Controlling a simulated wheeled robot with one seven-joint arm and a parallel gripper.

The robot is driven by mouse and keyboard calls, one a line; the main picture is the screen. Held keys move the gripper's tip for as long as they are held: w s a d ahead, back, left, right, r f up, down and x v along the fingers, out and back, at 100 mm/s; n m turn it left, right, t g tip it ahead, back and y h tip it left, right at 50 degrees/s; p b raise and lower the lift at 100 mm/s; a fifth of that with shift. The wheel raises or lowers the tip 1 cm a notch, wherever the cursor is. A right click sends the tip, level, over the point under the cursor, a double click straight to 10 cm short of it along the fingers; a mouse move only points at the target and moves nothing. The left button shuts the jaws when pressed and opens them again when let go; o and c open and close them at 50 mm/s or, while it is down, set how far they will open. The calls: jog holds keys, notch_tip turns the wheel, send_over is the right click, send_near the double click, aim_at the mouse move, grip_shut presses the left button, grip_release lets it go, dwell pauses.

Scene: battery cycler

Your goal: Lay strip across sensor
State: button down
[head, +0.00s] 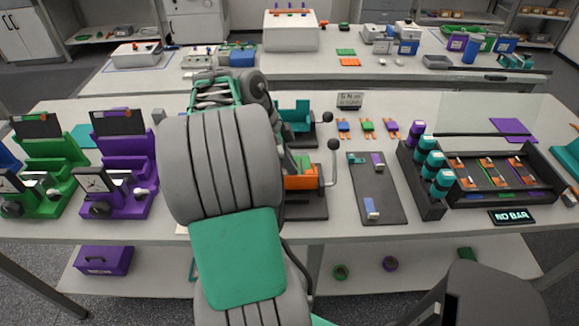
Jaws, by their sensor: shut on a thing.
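My arm fills the middle of the head view, and its grey ribbed links and green panel hide much of the bench behind. My gripper does not show clearly; the arm hides it. I cannot make out a strip in its hold. A dark tray (541,152) at right holds several copper-orange pieces side by side, one of them a strip-like piece (463,171). I cannot tell which part is the sensor. A small black display (513,217) in front of the tray reads "NO BAR".
Teal cylinders (433,163) stand in a rack left of the tray. A dark mat (377,199) carries small blocks. An orange lever fixture (302,183) is partly hidden by my arm. Green (55,158) and purple (121,160) fixtures stand at left. A second bench (300,70) lies behind.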

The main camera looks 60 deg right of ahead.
jog(key=c, duration=1.5)
grip_release()
jog(key=shift+f, duration=0.1)
jog(key=shift+w+r, duration=0.15)
jog(key=shift+r, duration=0.3)
jog(key=p+v, duration=0.1)
jog(key=v, duration=0.6)
jog(key=shift+p, duration=0.4)
